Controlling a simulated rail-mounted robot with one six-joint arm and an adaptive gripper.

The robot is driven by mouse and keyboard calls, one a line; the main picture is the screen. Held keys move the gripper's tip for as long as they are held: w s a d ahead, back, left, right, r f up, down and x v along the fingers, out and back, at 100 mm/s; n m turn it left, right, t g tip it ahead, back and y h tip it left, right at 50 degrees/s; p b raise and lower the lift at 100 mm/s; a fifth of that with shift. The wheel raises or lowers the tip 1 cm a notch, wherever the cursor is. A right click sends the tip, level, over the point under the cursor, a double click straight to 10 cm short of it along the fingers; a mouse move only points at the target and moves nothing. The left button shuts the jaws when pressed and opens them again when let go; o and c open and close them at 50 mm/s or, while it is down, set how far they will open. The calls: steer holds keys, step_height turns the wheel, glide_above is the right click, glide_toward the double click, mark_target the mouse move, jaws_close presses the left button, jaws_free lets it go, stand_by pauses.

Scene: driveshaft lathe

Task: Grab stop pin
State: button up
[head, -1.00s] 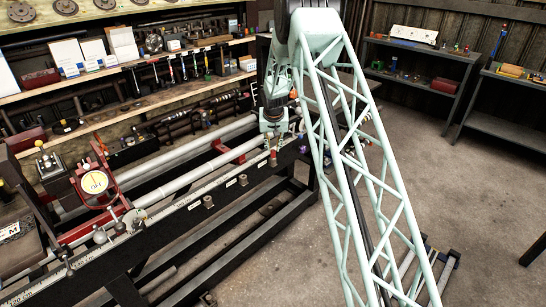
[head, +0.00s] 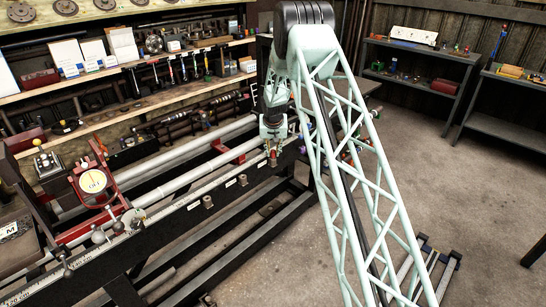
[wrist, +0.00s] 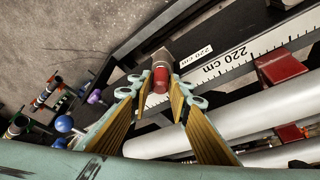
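A stop pin with a red upper part and a greyish metal end (wrist: 160,76) stands at the edge of the rail, beside the 220 cm label in the wrist view. My gripper (wrist: 160,88) is open, with its two yellow-padded fingers on either side of the pin. The fingertips are very close to it; contact cannot be made out. In the head view my gripper (head: 272,157) is over the far end of the front rail, pointing down, with a small red spot between its fingers. The lower part of the pin is hidden.
A measuring scale (wrist: 232,65) runs along the rail. Light grey shafts (wrist: 250,122) and red supports (wrist: 282,69) lie right of my gripper in the wrist view. Coloured items (wrist: 42,95) stand at left. A red-framed dial gauge (head: 94,181) stands farther along the lathe.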

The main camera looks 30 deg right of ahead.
steer(key=shift+c, duration=0.2)
steer(key=c, duration=0.5)
steer(key=shift+r, duration=0.1)
steer(key=shift+r+p, duration=1)
steer(key=shift+r, duration=3.9)
